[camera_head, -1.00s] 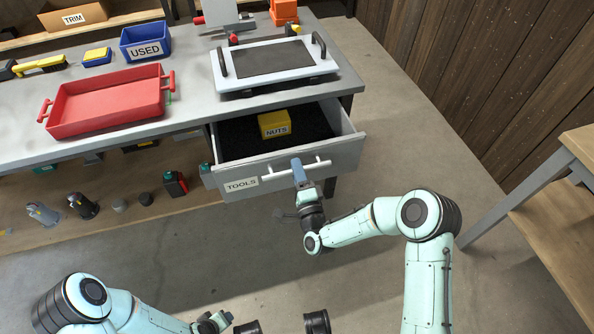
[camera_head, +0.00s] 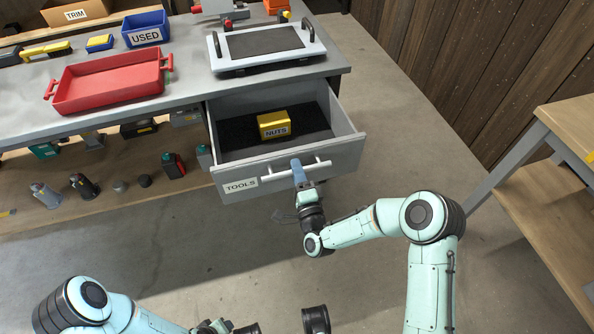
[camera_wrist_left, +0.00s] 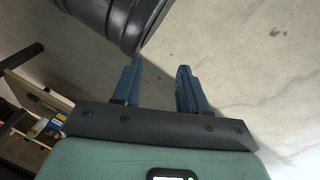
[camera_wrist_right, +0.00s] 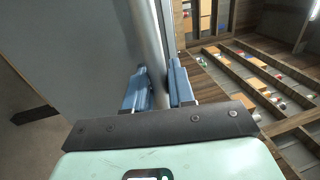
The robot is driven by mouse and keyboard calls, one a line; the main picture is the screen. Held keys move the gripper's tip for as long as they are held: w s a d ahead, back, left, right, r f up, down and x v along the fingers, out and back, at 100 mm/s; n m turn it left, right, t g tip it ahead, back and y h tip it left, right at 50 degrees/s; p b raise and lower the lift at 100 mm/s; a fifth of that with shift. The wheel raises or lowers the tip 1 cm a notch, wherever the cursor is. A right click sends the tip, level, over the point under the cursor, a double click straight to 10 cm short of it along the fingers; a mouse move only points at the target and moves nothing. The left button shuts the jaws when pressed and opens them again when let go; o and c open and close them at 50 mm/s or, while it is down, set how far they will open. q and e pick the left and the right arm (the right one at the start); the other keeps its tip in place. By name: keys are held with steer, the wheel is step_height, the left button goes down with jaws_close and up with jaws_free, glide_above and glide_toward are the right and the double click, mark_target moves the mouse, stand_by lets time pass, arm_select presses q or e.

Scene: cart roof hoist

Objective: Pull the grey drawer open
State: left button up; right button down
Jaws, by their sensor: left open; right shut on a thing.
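The grey drawer (camera_head: 236,171), labelled TOOLS, stands well out from under the workbench top. Its inside is dark and holds a yellow box labelled NUTS (camera_head: 273,124). My right gripper (camera_head: 298,170) is shut on the drawer's bar handle (camera_head: 318,166), near the middle of the bar. In the right wrist view the handle bar (camera_wrist_right: 150,40) runs between the blue fingers (camera_wrist_right: 160,88). My left gripper (camera_wrist_left: 158,84) is open and empty over the floor. In the head view it is low near the bottom edge, partly cut off.
On the workbench (camera_head: 190,88) are a red tray (camera_head: 108,84), a blue USED bin (camera_head: 146,30) and a white plate with black handles (camera_head: 262,48). Bottles and tools stand on the lower shelf (camera_head: 120,190). A wooden table (camera_head: 570,130) is at right. Floor before the drawer is clear.

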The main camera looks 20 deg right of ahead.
steer(key=c, duration=1.1)
jaws_free()
arm_select(q)
steer(key=shift+w+d+r+p, duration=0.1)
steer(key=shift+d+r+p, duration=0.1)
steer(key=shift+r+p, duration=0.3)
steer(key=shift+w+d+r+p, duration=0.1)
steer(key=shift+d+r+p, duration=0.15)
steer(key=shift+r, duration=0.35)
arm_select(e)
steer(key=s+f, duration=0.1)
steer(key=s, duration=0.7)
steer(key=s+f, duration=0.1)
steer(key=s, duration=0.4)
steer(key=shift+d+f, duration=0.2)
steer(key=shift+f, duration=0.15)
